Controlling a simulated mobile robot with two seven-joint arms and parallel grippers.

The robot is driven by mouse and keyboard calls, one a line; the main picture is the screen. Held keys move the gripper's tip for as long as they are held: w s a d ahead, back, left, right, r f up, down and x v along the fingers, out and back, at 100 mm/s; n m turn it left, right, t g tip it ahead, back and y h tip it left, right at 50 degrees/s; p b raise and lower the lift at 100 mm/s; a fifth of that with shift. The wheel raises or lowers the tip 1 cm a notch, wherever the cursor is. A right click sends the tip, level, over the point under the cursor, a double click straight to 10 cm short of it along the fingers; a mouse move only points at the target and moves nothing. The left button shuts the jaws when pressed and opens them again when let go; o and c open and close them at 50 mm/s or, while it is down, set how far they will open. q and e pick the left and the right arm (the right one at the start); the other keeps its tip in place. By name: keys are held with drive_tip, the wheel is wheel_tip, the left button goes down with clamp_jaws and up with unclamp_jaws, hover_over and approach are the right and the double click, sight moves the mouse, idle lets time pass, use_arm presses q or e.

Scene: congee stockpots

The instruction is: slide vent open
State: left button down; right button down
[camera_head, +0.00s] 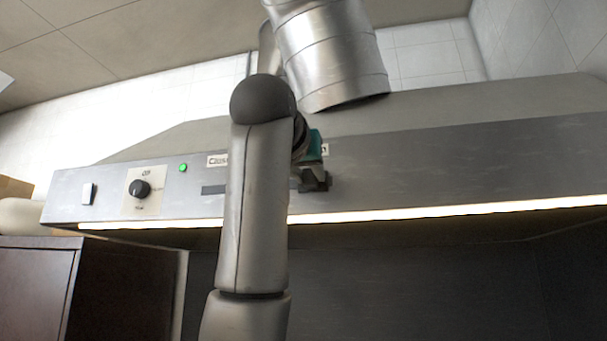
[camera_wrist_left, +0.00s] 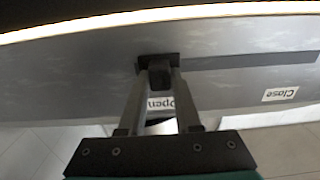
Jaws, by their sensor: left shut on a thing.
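The vent slider's black knob (camera_wrist_left: 159,75) sits between the fingers of my left gripper (camera_wrist_left: 158,64) in the left wrist view, and the fingers are shut on it. The knob is at the end of the dark slot (camera_wrist_left: 240,61) by the "Open" label (camera_wrist_left: 160,102), which the fingers partly cover. The "Close" label (camera_wrist_left: 280,94) is at the other end. In the head view my left gripper (camera_head: 316,181) is at the hood's front, partly hidden by my arm. The slot's left end (camera_head: 213,189) shows below the partly hidden "Close" label (camera_head: 217,160). My right gripper is not in view.
The metal range hood (camera_head: 450,165) has a lit strip (camera_head: 450,211) along its lower front edge. A round dial (camera_head: 139,189), a white switch (camera_head: 88,194) and a green light (camera_head: 183,168) are on its left. A metal duct (camera_head: 335,55) rises above. A dark cabinet (camera_head: 110,285) stands lower left.

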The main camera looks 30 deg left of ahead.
use_arm(q)
drive_tip(key=shift+d, duration=0.15)
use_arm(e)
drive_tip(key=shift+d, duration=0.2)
use_arm(q)
drive_tip(key=c, duration=1)
unclamp_jaws()
drive_tip(key=o, duration=0.4)
drive_tip(key=shift+d, duration=0.2)
drive_tip(key=shift+a, duration=0.1)
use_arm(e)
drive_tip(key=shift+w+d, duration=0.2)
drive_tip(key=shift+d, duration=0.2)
use_arm(q)
drive_tip(key=b+v, duration=0.9)
drive_tip(key=v, duration=0.6)
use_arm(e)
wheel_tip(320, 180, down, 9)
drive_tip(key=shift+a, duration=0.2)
